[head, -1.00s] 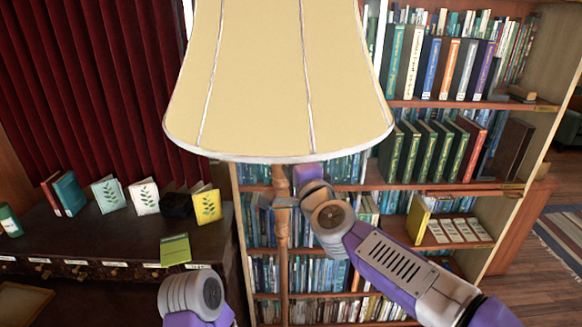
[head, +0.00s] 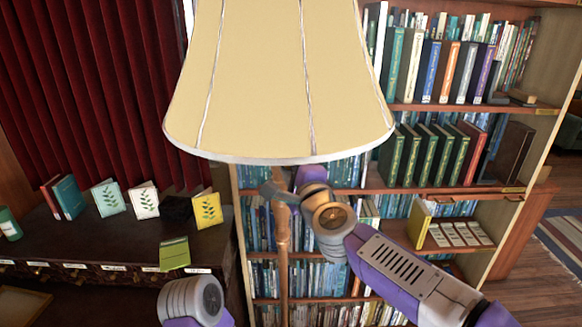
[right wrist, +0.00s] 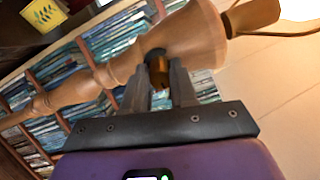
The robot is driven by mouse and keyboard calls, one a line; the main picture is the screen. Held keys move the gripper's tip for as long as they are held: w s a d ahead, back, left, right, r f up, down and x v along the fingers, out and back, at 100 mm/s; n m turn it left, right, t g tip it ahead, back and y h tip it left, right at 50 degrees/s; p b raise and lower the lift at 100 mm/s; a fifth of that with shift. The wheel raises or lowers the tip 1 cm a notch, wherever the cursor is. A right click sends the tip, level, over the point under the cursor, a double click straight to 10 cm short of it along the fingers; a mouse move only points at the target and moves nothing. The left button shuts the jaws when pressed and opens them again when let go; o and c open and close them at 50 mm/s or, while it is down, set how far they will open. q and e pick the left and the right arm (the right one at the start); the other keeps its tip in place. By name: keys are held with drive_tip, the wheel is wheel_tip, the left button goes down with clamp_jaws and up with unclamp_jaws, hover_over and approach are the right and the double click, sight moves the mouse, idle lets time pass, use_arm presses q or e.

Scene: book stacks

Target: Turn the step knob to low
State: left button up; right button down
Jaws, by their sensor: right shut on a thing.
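A tall floor lamp has a cream shade (head: 280,80) and a turned wooden stem (head: 282,250). The stem also shows in the right wrist view (right wrist: 185,42), running across the picture. The step knob (right wrist: 158,72), small and brass-brown, sits on the side of the stem's wide upper part. My right gripper (right wrist: 159,84) is shut on the knob, one finger on each side. In the head view the right gripper (head: 272,190) is at the stem just below the shade; the knob itself is hidden there. My left gripper is out of view.
A bookcase (head: 505,188) full of books stands close behind the lamp. A dark cabinet (head: 110,240) with small upright books is at the left, before a red curtain (head: 95,90). The shade hangs directly above my right gripper.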

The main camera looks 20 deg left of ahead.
drive_tip(key=c, duration=0.9)
unclamp_jaws()
drive_tip(key=b+v, duration=0.1)
drive_tip(key=v, duration=0.6)
drive_tip(key=shift+s+d+b, duration=0.2)
drive_tip(key=shift+s+b, duration=0.05)
drive_tip(key=shift+b, duration=0.05)
